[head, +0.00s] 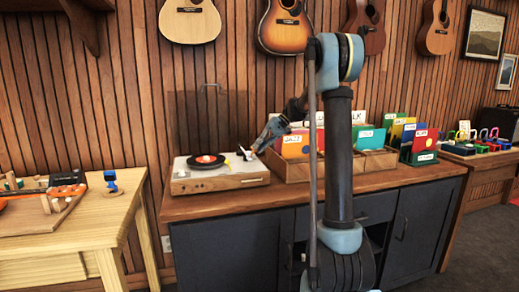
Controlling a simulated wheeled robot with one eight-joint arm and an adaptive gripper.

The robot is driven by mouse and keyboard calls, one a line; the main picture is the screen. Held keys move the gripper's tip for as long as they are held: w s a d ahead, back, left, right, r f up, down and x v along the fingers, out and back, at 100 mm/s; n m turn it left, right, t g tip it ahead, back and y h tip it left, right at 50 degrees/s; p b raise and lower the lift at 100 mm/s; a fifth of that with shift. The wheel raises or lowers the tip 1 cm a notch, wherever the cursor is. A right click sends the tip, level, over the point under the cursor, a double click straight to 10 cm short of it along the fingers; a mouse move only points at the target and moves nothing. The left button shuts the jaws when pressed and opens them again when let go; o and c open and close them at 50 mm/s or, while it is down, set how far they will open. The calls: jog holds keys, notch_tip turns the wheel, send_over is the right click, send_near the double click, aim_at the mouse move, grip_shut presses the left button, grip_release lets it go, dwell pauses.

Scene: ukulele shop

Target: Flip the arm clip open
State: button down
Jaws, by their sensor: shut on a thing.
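The record player (222,183) has a light wooden body and sits on the brown counter, with a black record (206,160) with a red label on it. Its clear lid stands raised behind it. My gripper (247,152) reaches down from the right to the right side of the deck, by the tonearm. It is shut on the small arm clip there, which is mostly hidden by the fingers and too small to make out. Whether the clip is open or closed cannot be told.
Wooden crates of colourful record sleeves (295,145) stand close to the right of the player. A wooden workbench (75,225) with small parts is at the left. Guitars (284,25) hang on the slatted wall. The counter's front strip (240,203) is clear.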

jog(key=c, duration=1.7)
grip_release()
jog(key=v, duration=1.2)
jog(key=shift+f, duration=0.1)
